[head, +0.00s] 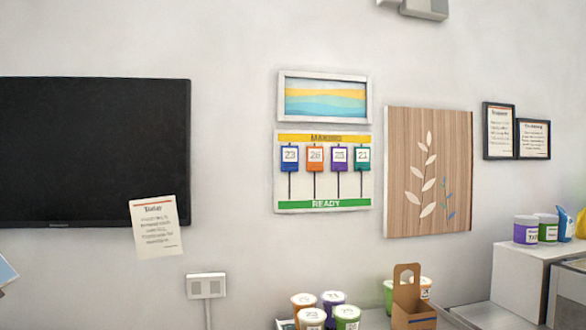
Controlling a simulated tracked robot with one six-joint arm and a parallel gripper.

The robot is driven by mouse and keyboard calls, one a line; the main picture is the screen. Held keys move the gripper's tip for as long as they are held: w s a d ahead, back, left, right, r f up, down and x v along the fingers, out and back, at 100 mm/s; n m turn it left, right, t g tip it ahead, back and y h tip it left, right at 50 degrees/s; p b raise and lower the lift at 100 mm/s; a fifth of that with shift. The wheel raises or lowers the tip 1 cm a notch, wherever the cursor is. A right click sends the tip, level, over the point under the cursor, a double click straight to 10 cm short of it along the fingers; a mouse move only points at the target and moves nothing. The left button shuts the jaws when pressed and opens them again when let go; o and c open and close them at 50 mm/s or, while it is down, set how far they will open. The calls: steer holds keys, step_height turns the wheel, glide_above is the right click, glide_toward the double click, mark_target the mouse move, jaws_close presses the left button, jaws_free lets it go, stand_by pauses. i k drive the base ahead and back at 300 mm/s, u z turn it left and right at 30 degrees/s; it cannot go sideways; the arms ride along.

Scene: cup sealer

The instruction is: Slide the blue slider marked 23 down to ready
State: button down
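The blue slider marked 23 (290,158) is the leftmost on a white wall board (283,205). It sits at the top of its dark vertical slot, just under the yellow band. An orange slider (315,158), a purple slider (339,159) and a green slider (362,159) stand at the same height to its right. The green band marked READY (325,203) runs along the bottom of the board. My gripper is not in view.
Below the board, several lidded cups (333,299) and a brown carrier (410,313) stand on a counter. A black screen (90,150) hangs left, a wooden panel (390,215) right.

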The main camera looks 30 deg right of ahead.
mark_target(289, 154)
steer(key=u, duration=0.05)
steer(key=i, duration=1.25)
